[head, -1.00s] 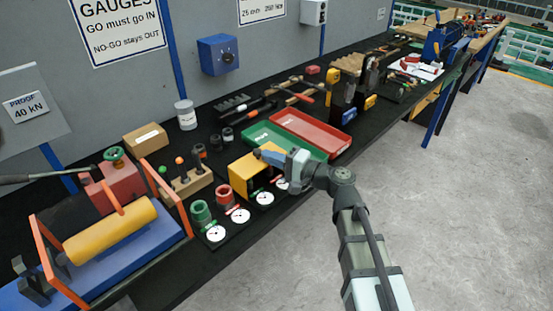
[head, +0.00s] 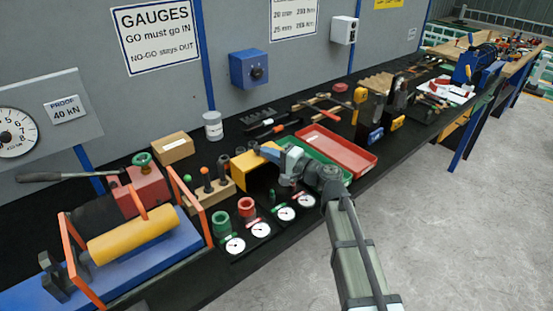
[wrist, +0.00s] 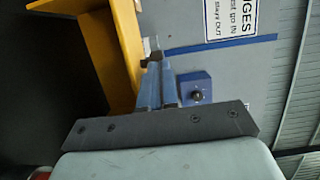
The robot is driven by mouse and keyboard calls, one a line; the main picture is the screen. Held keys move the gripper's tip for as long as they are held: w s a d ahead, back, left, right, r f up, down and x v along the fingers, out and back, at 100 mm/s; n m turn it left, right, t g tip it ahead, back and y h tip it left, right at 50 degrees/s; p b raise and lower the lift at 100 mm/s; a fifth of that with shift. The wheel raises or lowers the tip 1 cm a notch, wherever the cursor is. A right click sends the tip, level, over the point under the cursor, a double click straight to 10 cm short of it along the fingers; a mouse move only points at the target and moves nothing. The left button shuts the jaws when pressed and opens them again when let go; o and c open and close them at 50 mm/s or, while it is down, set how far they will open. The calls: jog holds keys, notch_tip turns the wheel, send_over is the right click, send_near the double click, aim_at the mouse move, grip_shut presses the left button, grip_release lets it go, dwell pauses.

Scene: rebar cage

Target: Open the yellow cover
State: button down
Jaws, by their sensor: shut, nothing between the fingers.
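The yellow cover (head: 254,172) stands on the black bench, a box-like hood with a dark opening toward the front right. My gripper (head: 264,149) is shut and empty at the cover's upper right edge. In the wrist view the cover (wrist: 112,52) fills the upper left as a bent yellow plate, with dark space beside it. My shut fingertips (wrist: 152,58) are right next to the cover's edge there; I cannot tell whether they touch it.
Dial gauges (head: 285,214) and red and green ring gauges (head: 246,207) sit in front of the cover. A plug gauge stand (head: 218,192) is to its left. Green (head: 322,174) and red (head: 340,150) trays lie behind right. A yellow cylinder (head: 130,235) lies on the blue fixture at left.

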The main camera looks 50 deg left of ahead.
jog(key=shift+d, duration=0.15)
jog(key=v, duration=1.3)
jog(key=shift+d, duration=0.35)
jog(key=shift+w, duration=0.2)
